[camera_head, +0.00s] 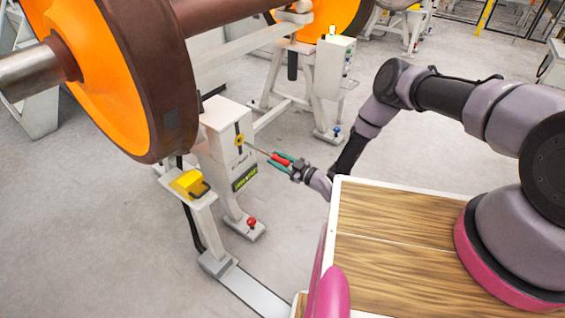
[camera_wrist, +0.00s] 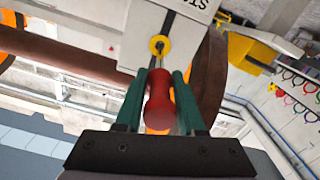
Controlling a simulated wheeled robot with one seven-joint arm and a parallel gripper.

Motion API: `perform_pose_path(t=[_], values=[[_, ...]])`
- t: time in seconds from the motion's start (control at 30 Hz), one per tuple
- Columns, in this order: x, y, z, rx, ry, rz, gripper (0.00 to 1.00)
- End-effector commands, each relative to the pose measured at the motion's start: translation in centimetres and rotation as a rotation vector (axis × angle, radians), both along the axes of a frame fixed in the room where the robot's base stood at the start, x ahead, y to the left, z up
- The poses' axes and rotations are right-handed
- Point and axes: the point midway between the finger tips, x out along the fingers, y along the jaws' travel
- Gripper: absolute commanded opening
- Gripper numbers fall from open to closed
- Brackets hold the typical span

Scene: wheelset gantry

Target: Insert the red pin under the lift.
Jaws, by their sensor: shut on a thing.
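My gripper (camera_head: 284,161) is shut on the red pin (camera_head: 279,158), beside the white lift column (camera_head: 222,140). In the wrist view the red pin (camera_wrist: 159,102) sits lengthwise between the green fingers (camera_wrist: 158,80), its thin metal rod pointing away from me. The rod points at a yellow ring (camera_wrist: 159,44) on the white housing. The yellow ring (camera_head: 239,140) also shows on the column's side in the head view. The rod's tip is at or very close to the ring; I cannot tell whether it is inside. The wheelset's orange-faced wheel (camera_head: 108,95) stands above left.
A red knob (camera_head: 251,222) is on the column's foot. A yellow block (camera_head: 189,183) sits on a white stand in front. A second lift column (camera_head: 334,85) with a blue knob stands behind. The wood-topped surface (camera_head: 390,245) lies at lower right. Grey floor is open at left.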

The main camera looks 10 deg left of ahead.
Motion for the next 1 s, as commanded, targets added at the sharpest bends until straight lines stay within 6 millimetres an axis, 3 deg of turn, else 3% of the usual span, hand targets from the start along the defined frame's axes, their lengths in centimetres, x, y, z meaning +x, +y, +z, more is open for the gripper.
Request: perform_pose_path(t=[0.3,1.0], values=[[0.49,1.23,0.06,0.001,0.000,0.000,0.00],[0.53,1.22,0.09,0.001,0.000,-0.001,0.00]])
